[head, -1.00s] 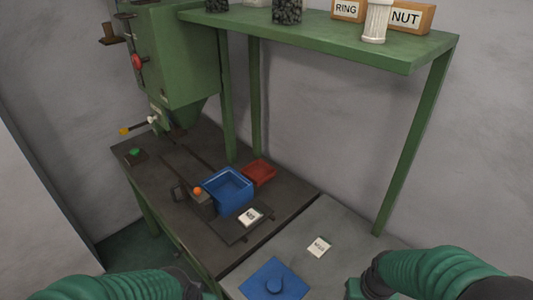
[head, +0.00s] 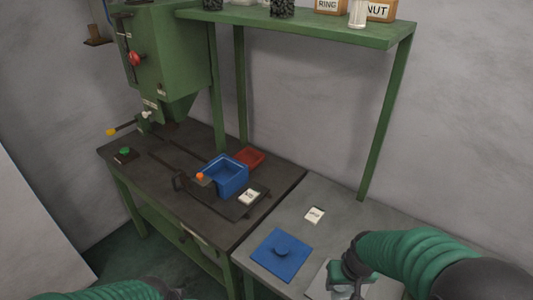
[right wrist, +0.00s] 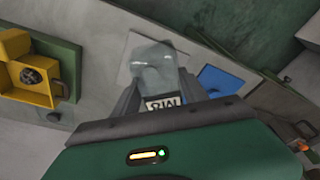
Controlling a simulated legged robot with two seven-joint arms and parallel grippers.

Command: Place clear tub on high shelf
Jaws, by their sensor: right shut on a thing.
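The clear tub (right wrist: 153,65) is see-through, with a white label, and sits between the fingers of my right gripper (right wrist: 155,92) in the right wrist view. My right gripper (head: 345,282) shows at the lower right of the head view, low over the grey table, shut on the tub; the tub is hard to make out there. The high shelf (head: 300,27) is a green board on green posts at the top of the head view. My left gripper (head: 175,293) is mostly cut off by the bottom edge.
On the shelf stand dark-filled jars (head: 283,7), a white ribbed container (head: 358,13) and RING (head: 331,6) and NUT (head: 381,10) boxes. Below are a blue bin (head: 226,176), a red tray (head: 249,157) and a blue lid-like plate (head: 281,254). A yellow bin (right wrist: 32,75) shows in the right wrist view.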

